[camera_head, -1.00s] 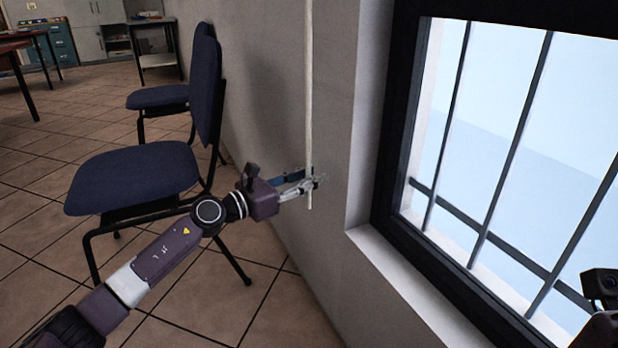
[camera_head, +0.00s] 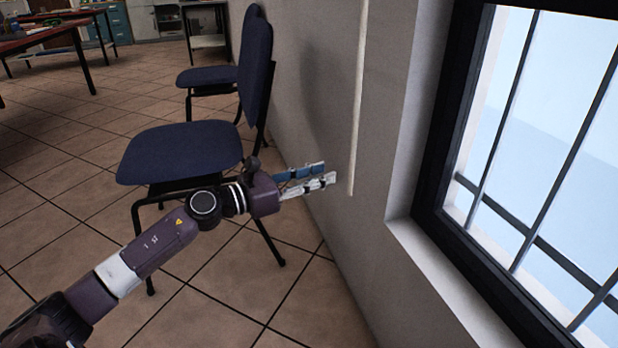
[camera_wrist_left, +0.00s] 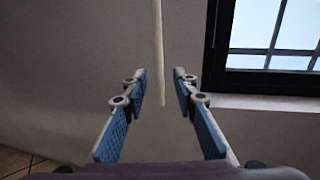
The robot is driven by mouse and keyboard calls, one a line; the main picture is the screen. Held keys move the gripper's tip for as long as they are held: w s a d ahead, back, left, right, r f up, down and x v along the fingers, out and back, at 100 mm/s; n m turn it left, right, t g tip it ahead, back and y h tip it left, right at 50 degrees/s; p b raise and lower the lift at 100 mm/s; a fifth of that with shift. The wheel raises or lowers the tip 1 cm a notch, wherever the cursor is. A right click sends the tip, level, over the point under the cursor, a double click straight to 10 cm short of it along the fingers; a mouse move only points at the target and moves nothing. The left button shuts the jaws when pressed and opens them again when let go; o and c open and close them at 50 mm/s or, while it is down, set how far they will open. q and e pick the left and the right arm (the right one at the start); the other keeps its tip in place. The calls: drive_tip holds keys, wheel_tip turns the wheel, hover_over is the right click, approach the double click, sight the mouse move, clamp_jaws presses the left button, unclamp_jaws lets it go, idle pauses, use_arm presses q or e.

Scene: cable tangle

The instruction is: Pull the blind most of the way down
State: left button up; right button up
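The pale pull cord (camera_head: 357,110) hangs along the wall left of the window, its lower end free. My left gripper (camera_head: 332,172) is open and empty, just left of the cord's lower end in the head view, with a gap between fingertips and cord. In the left wrist view the cord (camera_wrist_left: 158,45) hangs down between the two spread fingers (camera_wrist_left: 160,78), touching neither. The blind itself is not in view; the window's visible part is uncovered. My right gripper is not in view.
The barred window (camera_head: 540,150) has a dark frame and a pale sill (camera_head: 440,265). A blue chair (camera_head: 180,150) stands close behind my left arm, with a second chair (camera_head: 208,76) beyond. Desks stand farther back. Tiled floor is open at left.

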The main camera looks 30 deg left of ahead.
use_arm(q)
drive_tip(key=shift+v, duration=1.2)
